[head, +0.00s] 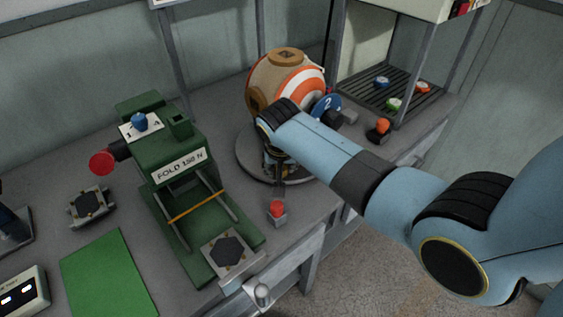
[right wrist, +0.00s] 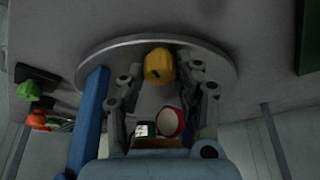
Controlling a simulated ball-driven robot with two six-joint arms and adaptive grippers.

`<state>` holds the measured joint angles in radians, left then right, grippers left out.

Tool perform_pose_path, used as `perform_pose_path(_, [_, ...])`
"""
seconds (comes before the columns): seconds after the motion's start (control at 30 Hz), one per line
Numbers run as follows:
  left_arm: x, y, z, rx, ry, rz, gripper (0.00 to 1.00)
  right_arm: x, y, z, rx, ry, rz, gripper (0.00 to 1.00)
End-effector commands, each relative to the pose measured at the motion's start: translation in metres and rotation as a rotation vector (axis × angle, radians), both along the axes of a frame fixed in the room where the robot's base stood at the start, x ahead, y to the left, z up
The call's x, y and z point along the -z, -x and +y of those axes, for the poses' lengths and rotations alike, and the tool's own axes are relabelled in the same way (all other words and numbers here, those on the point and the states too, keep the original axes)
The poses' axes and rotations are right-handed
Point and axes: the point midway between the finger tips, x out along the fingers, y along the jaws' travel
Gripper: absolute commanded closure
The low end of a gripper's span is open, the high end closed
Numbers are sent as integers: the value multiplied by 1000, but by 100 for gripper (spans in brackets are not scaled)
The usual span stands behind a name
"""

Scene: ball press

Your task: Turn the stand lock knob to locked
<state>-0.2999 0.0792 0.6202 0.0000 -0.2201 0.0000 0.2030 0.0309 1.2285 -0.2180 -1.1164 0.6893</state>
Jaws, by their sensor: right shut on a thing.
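The ball (head: 285,80), tan with orange and white bands, sits on a round grey stand (head: 245,160) at the back of the bench. My right arm reaches in from the right, in front of the stand, and hides much of it. In the right wrist view, a yellow knob (right wrist: 159,66) sits on the grey disc (right wrist: 100,62), between the fingers of my right gripper (right wrist: 163,70). The gripper is shut on this knob. Its lock marking cannot be read. My left gripper is not in view.
A green press (head: 172,155) marked FOLD 150 N stands left of the ball. A red-topped button (head: 277,208) is in front of the stand; an orange-topped one (head: 382,125) is to its right. A green mat (head: 108,275) lies at front left. A slatted rack (head: 400,92) stands behind right.

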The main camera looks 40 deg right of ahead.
Motion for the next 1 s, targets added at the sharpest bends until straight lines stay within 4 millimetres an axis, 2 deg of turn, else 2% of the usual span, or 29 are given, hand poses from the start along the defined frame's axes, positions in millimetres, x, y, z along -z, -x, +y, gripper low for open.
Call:
perform_pose_path(0.37, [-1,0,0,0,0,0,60,1,-2,2,355,0,1,99])
perform_pose_path(1.0, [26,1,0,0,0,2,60,2,-5,2,951,1,-1,99])
